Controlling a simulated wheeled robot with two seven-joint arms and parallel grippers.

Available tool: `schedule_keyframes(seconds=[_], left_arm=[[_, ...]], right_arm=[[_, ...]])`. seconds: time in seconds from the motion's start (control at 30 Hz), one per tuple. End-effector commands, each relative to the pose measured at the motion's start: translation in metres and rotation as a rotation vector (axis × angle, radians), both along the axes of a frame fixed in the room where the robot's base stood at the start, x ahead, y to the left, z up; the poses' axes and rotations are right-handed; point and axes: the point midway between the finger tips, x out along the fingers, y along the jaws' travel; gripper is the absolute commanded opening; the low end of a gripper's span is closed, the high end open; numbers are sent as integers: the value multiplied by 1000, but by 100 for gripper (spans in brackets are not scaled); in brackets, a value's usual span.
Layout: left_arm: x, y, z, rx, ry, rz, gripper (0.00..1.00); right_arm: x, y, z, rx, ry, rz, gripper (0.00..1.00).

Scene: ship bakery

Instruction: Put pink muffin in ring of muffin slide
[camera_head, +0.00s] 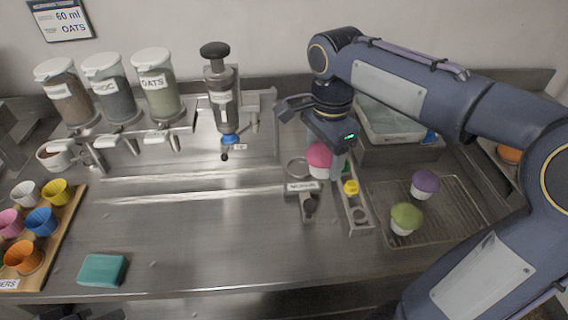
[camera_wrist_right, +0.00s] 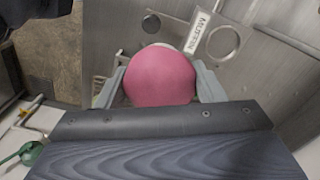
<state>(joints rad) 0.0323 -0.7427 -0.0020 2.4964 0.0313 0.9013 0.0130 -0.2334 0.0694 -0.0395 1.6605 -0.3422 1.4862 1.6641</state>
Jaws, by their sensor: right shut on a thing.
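The pink muffin (camera_head: 319,157), with a pink top and a pale cup, is between the fingers of my right gripper (camera_head: 331,165), which is shut on it. It also shows in the right wrist view (camera_wrist_right: 160,76) with a finger on either side. The muffin slide (camera_head: 303,187) is a metal piece with a label, just left of and in front of the muffin. Its ring (camera_head: 297,168) looks empty and also shows in the right wrist view (camera_wrist_right: 224,42). The muffin is beside the ring, not in it; its exact height is unclear. My left gripper is not in view.
A narrow tray (camera_head: 354,208) with a yellow-topped item (camera_head: 351,187) stands right of the slide. A purple muffin (camera_head: 425,184) and a green muffin (camera_head: 406,218) sit on a wire rack (camera_head: 452,222). A dispenser (camera_head: 222,100) stands behind left. The counter's left-middle is clear.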

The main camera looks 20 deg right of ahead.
Motion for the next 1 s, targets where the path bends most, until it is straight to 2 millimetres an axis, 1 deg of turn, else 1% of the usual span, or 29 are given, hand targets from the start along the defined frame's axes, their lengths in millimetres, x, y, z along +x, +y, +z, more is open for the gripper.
schedule_keyframes(seconds=[0.3,0.33,0.4,0.5,0.6,0.77,0.83,0.9,1.0], left_arm=[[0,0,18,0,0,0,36],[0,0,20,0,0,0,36],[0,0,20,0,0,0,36],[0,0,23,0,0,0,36],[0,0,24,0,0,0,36],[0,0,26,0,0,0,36],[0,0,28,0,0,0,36],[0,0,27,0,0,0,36],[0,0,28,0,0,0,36]], right_arm=[[76,-5,-33,-1,7,-2,50],[84,-6,-37,-1,7,-2,50],[93,-7,-53,-1,7,-1,50],[107,-8,-69,-1,5,-1,50],[116,-8,-80,0,2,-1,50],[123,-8,-89,0,2,0,50],[130,-9,-97,1,3,-1,50],[128,-9,-109,0,4,0,50],[128,-9,-121,1,3,0,50]])
